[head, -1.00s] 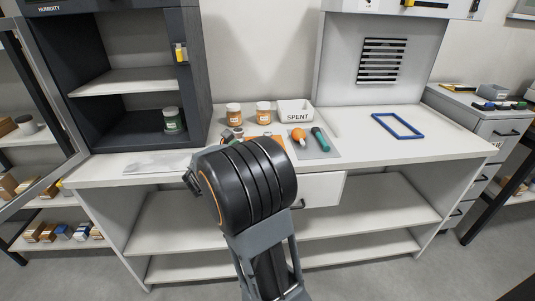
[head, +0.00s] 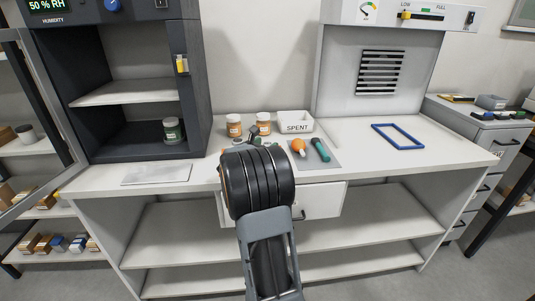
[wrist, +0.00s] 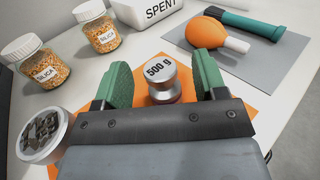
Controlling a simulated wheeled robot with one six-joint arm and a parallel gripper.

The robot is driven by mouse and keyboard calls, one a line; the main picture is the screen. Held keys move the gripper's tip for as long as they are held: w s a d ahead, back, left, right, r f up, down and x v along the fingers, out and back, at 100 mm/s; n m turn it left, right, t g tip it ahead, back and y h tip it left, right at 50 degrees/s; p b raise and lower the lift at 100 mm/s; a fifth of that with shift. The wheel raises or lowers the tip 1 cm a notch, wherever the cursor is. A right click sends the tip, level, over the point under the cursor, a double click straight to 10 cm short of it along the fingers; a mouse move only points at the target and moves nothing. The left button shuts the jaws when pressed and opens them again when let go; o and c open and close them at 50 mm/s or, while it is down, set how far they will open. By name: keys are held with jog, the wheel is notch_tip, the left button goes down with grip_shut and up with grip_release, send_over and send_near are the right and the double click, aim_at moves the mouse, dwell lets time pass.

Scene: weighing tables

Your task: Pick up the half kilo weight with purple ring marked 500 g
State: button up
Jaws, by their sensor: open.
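A silver metal weight (wrist: 162,92) marked "500 g" stands upright on an orange mat (wrist: 238,104) in the wrist view. My gripper (wrist: 163,76) is open, with one green finger on each side of the weight. Gaps show between the fingers and the weight, so it is not gripped. In the head view my own arm hides the weight and most of the mat.
Two silica jars (wrist: 103,30) and a tin of dark pieces (wrist: 42,132) stand at the left. The white SPENT box (head: 295,122) is behind. An orange blower (wrist: 213,38) and green-handled tool (wrist: 252,22) lie on a grey mat (wrist: 275,62) at right.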

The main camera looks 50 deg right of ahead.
jog(key=shift+w+d, duration=0.15)
jog(key=shift+d, duration=0.65)
jog(key=shift+r, duration=0.1)
grip_shut()
